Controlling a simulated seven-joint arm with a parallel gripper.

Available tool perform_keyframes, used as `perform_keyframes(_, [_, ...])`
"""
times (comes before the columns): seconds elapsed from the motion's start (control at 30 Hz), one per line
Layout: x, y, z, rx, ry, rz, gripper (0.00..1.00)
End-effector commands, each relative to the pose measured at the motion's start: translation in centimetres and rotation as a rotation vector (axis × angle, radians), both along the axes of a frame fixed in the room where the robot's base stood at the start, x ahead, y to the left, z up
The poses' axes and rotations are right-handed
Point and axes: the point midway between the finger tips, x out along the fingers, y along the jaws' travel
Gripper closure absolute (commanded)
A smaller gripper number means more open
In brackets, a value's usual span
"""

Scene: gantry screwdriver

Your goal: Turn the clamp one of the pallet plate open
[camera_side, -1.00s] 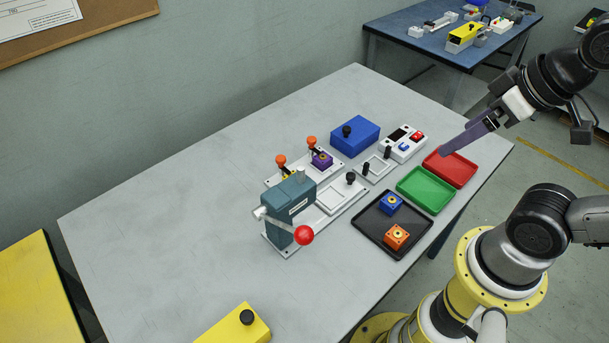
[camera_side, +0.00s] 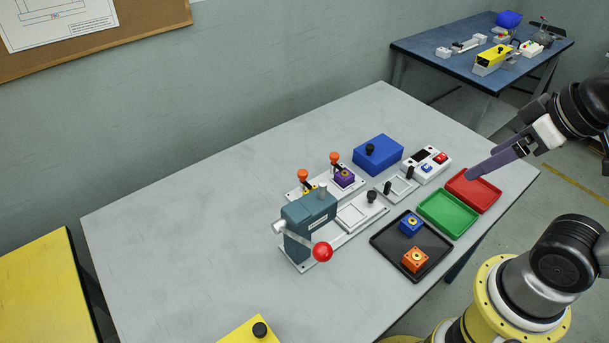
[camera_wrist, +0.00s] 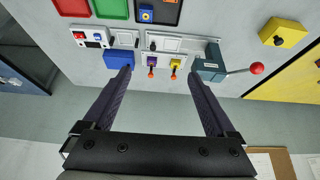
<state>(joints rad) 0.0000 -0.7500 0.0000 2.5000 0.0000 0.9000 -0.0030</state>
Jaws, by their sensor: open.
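The pallet plate (camera_side: 356,185) is a light grey plate behind the teal press, carrying two clamps with orange knobs. One clamp (camera_side: 303,175) stands by a yellow block, partly hidden by the press; the other clamp (camera_side: 335,159) stands by a purple block (camera_side: 344,177). Both knobs stand up above the plate. I cannot tell which is clamp one. In the wrist view the purple block's clamp (camera_wrist: 151,73) and the yellow block's clamp (camera_wrist: 173,75) lie between and beyond my fingers. My gripper (camera_wrist: 160,72) is open and empty; in the side view it hangs near the red tray, away from the clamps.
The teal press (camera_side: 309,220) with a red-ball lever (camera_side: 322,252) stands close by the plate. A blue box (camera_side: 377,153), a white button box (camera_side: 427,165), red (camera_side: 484,201) and green (camera_side: 448,222) trays and a black tray (camera_side: 385,246) stand around. The table's left is clear.

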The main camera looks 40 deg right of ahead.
Motion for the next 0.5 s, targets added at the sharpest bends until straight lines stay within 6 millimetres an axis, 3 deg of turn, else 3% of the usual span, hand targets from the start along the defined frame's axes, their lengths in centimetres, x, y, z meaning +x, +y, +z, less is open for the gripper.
perform_keyframes(0.03, [0.0,0.0,0.0,-0.005,0.000,0.010,0.20])
perform_keyframes(0.13, [-0.1,0.0,-0.1,-0.031,0.007,0.058,0.36])
perform_keyframes(0.27, [0.4,0.0,1.6,-0.096,-0.014,0.177,0.36])
perform_keyframes(0.5, [5.0,0.2,6.8,-0.234,-0.020,0.436,0.36])
